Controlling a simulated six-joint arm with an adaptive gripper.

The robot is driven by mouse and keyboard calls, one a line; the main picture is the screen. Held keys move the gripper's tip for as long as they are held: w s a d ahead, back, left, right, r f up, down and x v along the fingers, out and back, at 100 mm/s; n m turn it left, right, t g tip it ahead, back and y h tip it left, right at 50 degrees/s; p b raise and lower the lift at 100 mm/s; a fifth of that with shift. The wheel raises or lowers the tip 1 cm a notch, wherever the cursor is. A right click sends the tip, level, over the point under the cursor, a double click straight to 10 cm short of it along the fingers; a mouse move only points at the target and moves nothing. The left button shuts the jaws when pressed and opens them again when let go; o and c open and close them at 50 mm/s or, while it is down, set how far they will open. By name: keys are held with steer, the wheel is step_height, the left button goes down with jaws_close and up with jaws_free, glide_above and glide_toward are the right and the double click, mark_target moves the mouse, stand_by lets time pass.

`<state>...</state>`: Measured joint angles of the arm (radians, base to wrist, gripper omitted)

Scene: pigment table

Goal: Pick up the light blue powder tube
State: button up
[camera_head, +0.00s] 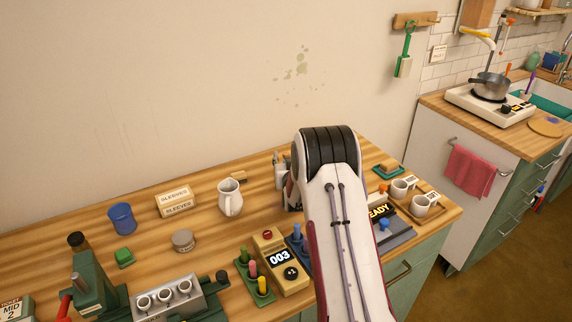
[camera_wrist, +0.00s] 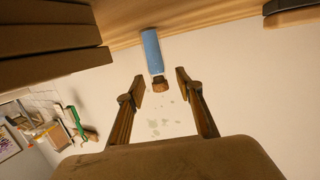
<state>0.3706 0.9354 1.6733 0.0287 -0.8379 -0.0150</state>
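The light blue powder tube (camera_wrist: 152,50) shows in the wrist view with its brown stopper (camera_wrist: 160,84) pointing down in the picture and its other end against the wooden surface. My gripper (camera_wrist: 160,78) is open, with one finger on each side of the stopper end. Gaps show between the tube and both fingers, so it is not clamped. In the head view my arm hides most of my gripper, and I cannot make out this tube there.
A white jug (camera_head: 230,198) stands left of my arm. A yellow device reading 003 (camera_head: 281,262) and a green rack with colored pegs (camera_head: 254,276) are near the front. Two mugs sit on a tray (camera_head: 438,208) to the right. The wooden table (camera_head: 205,245) is clear around the grey round tin (camera_head: 183,241).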

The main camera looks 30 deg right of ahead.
steer(key=shift+w+d+f, duration=0.1)
steer(key=shift+w+d, duration=0.1)
steer(key=shift+w, duration=0.2)
jaws_close()
